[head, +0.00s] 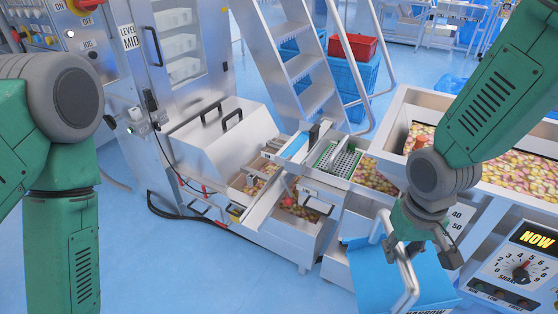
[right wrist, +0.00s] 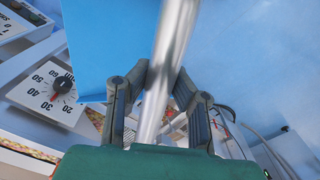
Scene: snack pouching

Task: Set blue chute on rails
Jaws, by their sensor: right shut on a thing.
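The blue chute (head: 372,262), a blue piece with a silver bar handle (head: 403,270) and a partly cut-off label, is at the bottom right of the head view. My right gripper (head: 420,250) is shut on the handle; in the right wrist view its fingers (right wrist: 160,85) close around the silver bar (right wrist: 175,35), with the blue sheet (right wrist: 105,40) beside it. Metal rails (head: 268,203) slope on the machine left of the chute, apart from it. My left arm is at the left edge, its gripper out of frame.
A bin of colourful snacks (head: 500,180) stands at the right. A control panel (head: 520,270) with a dial is close to the chute's right. A green perforated tray (head: 338,161) sits on the machine. Metal steps (head: 300,65) stand behind.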

